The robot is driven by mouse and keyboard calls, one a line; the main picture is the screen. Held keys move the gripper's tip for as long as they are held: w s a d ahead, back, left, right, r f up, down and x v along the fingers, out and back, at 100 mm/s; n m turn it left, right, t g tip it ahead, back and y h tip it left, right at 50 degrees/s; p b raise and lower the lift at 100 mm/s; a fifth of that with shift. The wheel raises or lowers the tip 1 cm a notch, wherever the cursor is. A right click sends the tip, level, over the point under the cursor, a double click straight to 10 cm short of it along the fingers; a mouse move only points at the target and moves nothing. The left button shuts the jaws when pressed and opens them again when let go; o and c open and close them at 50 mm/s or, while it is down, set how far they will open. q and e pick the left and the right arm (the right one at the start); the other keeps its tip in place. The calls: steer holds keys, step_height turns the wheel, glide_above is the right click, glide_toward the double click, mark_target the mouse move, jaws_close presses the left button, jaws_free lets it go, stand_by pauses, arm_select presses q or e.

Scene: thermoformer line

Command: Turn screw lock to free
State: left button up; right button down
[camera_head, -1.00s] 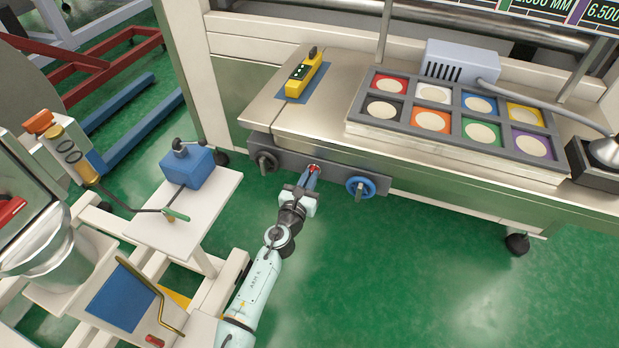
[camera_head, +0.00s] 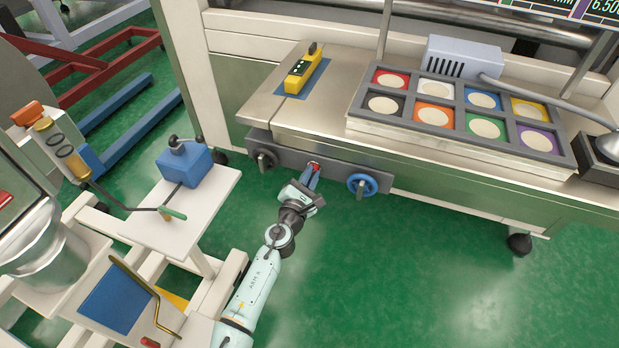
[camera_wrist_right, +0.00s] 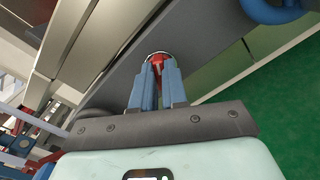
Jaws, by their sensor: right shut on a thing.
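The screw lock is a small red knob (camera_head: 314,167) on the grey rail (camera_head: 335,176) at the front of the machine, between a black knob and a blue handwheel. In the right wrist view the red knob (camera_wrist_right: 158,62) sits in a round seat, partly hidden by my fingers. My right gripper (camera_head: 312,172) reaches up to it from below. In the right wrist view its two blue fingers (camera_wrist_right: 158,75) are shut on the knob, one on each side. The hand looks rolled about the finger axis. My left gripper is not in view.
The blue handwheel (camera_head: 361,185) is just right of the red knob, the black knob (camera_head: 264,160) to its left. Above are a yellow level (camera_head: 302,72) and a grey tray of coloured squares (camera_head: 405,120). A white cart with a blue box (camera_head: 186,165) stands left. Green floor lies open at right.

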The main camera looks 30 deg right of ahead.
steer(key=m+b, duration=0.3)
steer(key=m, duration=0.5)
steer(key=shift+d+f, duration=0.1)
steer(key=shift+f, duration=0.05)
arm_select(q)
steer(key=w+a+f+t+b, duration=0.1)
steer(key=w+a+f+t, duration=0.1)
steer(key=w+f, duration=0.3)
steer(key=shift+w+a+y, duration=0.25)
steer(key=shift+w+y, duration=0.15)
arm_select(e)
steer(key=shift+m, duration=1.6)
steer(key=c, duration=1.2)
jaws_free()
steer(key=shift+o, duration=0.2)
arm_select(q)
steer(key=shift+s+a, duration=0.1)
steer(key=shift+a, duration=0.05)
arm_select(e)
steer(key=shift+s, duration=0.1)
